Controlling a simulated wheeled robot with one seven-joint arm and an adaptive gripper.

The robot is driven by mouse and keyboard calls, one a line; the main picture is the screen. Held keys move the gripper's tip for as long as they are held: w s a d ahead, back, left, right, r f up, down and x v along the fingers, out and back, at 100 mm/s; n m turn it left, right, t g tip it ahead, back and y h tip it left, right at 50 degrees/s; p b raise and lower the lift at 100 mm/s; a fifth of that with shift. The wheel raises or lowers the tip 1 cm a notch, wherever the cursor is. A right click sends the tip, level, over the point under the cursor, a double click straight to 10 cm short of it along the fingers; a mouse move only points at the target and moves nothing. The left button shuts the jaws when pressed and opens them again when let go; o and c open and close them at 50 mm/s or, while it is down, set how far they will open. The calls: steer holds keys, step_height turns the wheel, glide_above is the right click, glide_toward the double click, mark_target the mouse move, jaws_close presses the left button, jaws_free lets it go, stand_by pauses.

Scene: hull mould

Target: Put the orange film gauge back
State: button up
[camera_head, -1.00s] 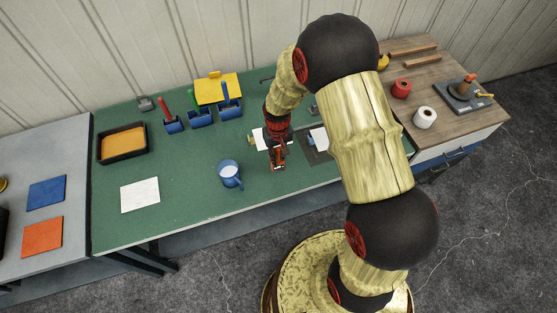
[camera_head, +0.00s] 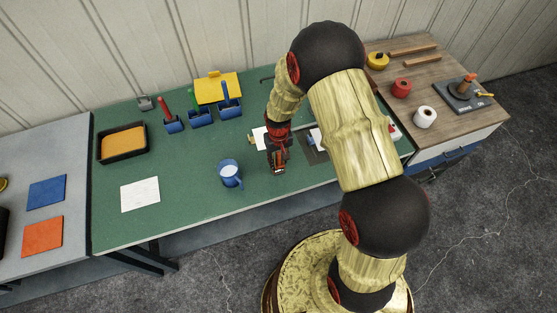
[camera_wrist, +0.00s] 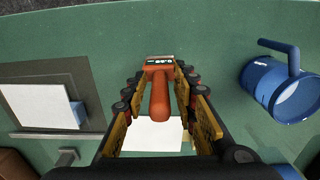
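The orange film gauge (camera_wrist: 160,92) is between the fingers of my gripper (camera_wrist: 162,72) in the wrist view. Its orange handle points back toward my palm. Its dark, marked head sits at the fingertips, with a finger close against each side. The gripper looks shut on it. In the head view my gripper (camera_head: 279,168) points down over the green table (camera_head: 180,215), right of the blue mug. The gauge is too small there to make out clearly. Whether it touches the table is hard to tell.
The blue mug (camera_head: 229,173) stands close to the left of my gripper. A dark grey panel (camera_head: 314,157) with a white piece lies to the right, partly behind my arm. A white sheet (camera_head: 140,194), an orange-filled tray (camera_head: 123,143) and rollers (camera_head: 200,116) are farther left.

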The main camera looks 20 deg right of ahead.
steer(key=shift+o, duration=0.3)
step_height(320, 180, up, 12)
steer(key=shift+r, duration=0.1)
step_height(320, 180, up, 8)
steer(key=t, duration=0.1)
glide_above(279, 167)
steer(key=s+r+t, duration=0.2)
steer(key=s+r, duration=0.5)
steer(key=r, duration=0.5)
steer(key=s+r+t, duration=0.2)
steer(key=s+r, duration=0.7)
steer(key=s, duration=0.5)
steer(key=shift+r+t, duration=0.3)
steer(key=shift+r, duration=0.1)
